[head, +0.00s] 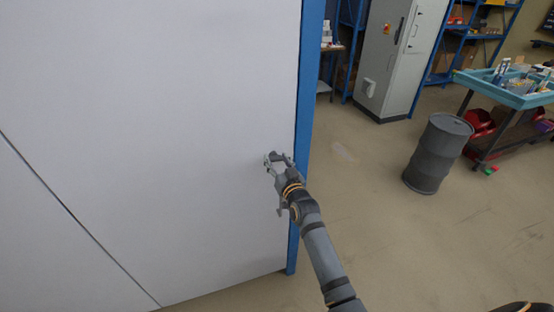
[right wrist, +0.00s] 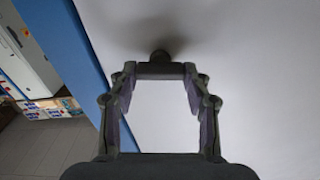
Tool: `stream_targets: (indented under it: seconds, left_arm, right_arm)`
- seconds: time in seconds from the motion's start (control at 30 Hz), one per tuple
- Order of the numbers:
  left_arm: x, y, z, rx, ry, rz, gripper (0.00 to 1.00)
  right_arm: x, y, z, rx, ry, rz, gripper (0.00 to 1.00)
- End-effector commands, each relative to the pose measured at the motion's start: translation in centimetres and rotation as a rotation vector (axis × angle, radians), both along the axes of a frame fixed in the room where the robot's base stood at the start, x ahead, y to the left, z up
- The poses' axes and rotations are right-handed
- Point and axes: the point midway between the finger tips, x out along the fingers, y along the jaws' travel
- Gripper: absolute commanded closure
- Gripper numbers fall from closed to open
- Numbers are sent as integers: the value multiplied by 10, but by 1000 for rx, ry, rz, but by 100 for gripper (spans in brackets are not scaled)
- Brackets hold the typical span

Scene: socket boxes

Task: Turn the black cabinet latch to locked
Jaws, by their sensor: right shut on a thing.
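The black latch (right wrist: 160,71) shows in the right wrist view as a dark bar lying crosswise between my fingertips, with a round dark knob behind it against the pale panel. My right gripper (head: 278,160) is at the pale panel (head: 150,130), near its right edge by the blue post. It is shut on the latch, with one finger at each end of the bar, as the right wrist view (right wrist: 160,80) shows. In the head view the latch is too small and too covered by the fingers to make out its angle. My left gripper is not in view.
A blue post (head: 305,130) runs close along the right of my gripper. A grey drum (head: 437,155), a grey cabinet (head: 398,60) and a cart with a teal top (head: 500,90) stand farther right. The floor between the post and drum is clear.

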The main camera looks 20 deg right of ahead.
Motion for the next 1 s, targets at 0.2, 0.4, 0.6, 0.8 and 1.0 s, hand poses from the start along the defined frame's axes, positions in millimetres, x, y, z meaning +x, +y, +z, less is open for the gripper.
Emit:
stream_targets:
  seconds: [0.2, 0.4, 0.6, 0.8, 1.0]
  left_arm:
    - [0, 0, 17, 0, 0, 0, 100]
    - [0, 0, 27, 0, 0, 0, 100]
    - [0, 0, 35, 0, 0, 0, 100]
    - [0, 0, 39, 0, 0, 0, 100]
    - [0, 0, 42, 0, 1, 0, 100]
  right_arm:
    - [0, -1, 3, 194, 8, 0, 83]
    - [0, -2, 2, 384, 14, -1, 83]
    - [0, -3, 1, 576, 21, -1, 83]
    - [0, -3, -1, 766, 27, -1, 83]
    - [0, -4, -2, 954, 33, 0, 83]
